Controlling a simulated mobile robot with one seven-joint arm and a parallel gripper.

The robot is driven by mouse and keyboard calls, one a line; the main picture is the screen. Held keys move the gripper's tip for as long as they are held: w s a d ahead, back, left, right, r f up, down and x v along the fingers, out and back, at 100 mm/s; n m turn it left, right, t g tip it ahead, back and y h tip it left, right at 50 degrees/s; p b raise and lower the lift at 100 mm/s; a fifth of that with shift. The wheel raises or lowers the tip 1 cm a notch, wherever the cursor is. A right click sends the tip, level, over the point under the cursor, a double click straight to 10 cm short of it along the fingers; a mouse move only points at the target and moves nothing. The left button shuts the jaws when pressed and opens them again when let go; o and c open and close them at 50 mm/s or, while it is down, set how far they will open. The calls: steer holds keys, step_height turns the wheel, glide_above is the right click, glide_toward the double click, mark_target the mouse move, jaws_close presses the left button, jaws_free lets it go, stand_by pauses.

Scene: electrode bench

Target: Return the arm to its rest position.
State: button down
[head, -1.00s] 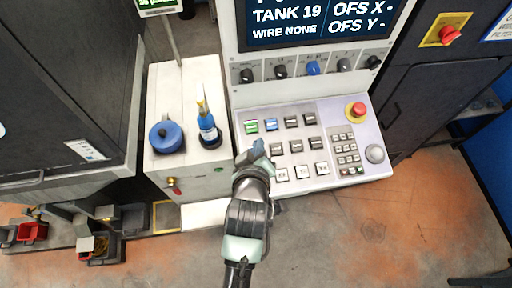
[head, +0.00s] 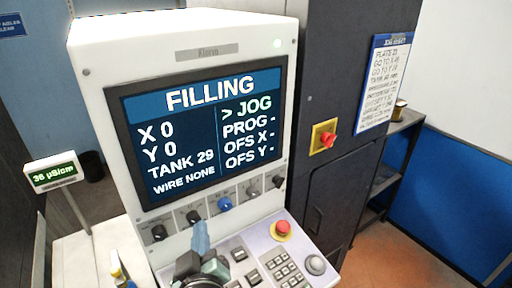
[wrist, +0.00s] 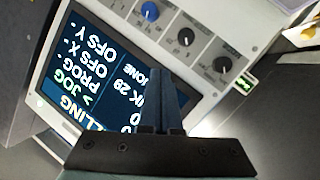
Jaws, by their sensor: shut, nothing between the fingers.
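My gripper (head: 200,240) is at the bottom of the head view, in front of the control panel. Its fingers point up toward the row of knobs, and it covers part of the keypad. In the wrist view my gripper (wrist: 160,98) has its two fingers together with nothing between them. Behind them is the console screen (wrist: 92,70), which reads FILLING in the head view (head: 200,130), with X 0, Y 0, TANK 29 and WIRE NONE. From these views I cannot tell how far the fingertips are from the panel.
A blue knob (head: 225,204) sits among black knobs below the screen. A red button (head: 282,228) is on the keypad panel, and a red switch (head: 326,139) is on the dark cabinet. A small meter (head: 53,172) stands at left. Open floor (head: 405,255) lies at right.

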steer(key=w+d+r+m+t+b, duration=0.1)
steer(key=d+r+m+t+b, duration=0.25)
steer(key=r, duration=0.95)
steer(key=s+d+r+m+t+h+b, duration=0.1)
steer(key=s+d+r+t, duration=0.1)
steer(key=s+r, duration=0.2)
steer(key=s+d+r+m+t+h+b, duration=0.1)
steer(key=s+d+r+m+t, duration=0.1)
steer(key=r, duration=0.8)
steer(key=s+d+r+m+t+h+b, duration=0.1)
steer(key=s+d+r+m+t+b, duration=0.1)
steer(key=s+r, duration=0.4)
steer(key=shift+s+d+r+t+h, duration=0.25)
steer(key=shift+d+r+t, duration=0.4)
steer(key=shift+t, duration=0.6)
steer(key=shift+w+f, duration=0.1)
